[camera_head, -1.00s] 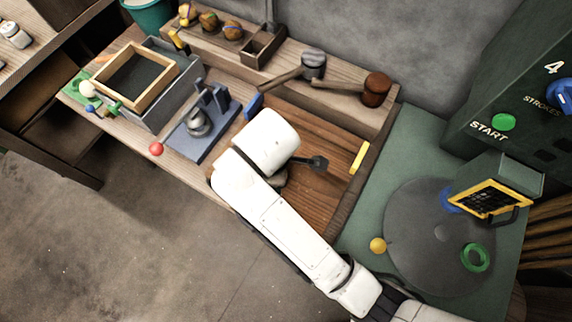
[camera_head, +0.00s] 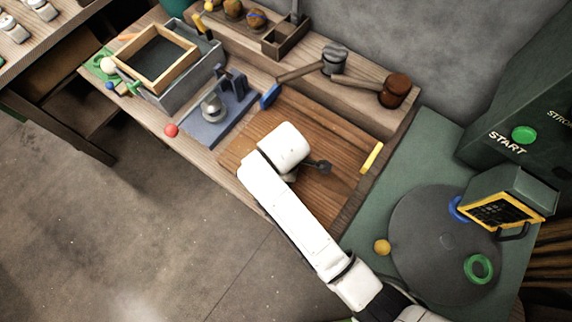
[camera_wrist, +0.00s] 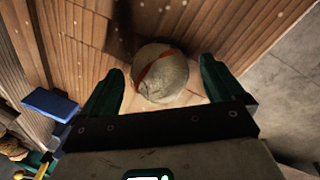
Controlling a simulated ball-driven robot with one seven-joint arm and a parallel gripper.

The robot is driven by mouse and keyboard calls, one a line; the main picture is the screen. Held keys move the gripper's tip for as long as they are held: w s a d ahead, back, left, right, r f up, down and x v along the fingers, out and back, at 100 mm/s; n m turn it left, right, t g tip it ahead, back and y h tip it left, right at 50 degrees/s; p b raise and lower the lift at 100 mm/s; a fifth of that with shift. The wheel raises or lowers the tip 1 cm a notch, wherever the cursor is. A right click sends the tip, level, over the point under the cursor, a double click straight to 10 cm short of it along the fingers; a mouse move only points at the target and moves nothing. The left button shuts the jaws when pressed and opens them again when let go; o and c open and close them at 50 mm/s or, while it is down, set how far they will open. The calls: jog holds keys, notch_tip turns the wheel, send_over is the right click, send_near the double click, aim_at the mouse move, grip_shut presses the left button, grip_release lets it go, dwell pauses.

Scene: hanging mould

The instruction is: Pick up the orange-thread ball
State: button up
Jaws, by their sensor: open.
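In the wrist view a round, pale grey-tan ball (camera_wrist: 160,85) with an orange-red thread band lies on a wooden surface. My gripper (camera_wrist: 162,66) is open, with one dark green finger on each side of the ball. Small gaps show between the ball and the fingers, and nothing is gripped. In the head view the white end of my arm is over the brown wooden tray (camera_head: 318,120); it hides the ball and most of the gripper.
A blue piece (camera_wrist: 50,103) is left of the gripper; a blue piece (camera_head: 270,95) also shows at the tray's edge. Two mallets (camera_head: 392,91) lie on the back ledge. A grey-blue stand (camera_head: 215,115) is left, a green table with a dark disc (camera_head: 440,240) right.

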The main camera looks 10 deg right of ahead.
jog(key=c, duration=1.2)
jog(key=shift+r, duration=0.15)
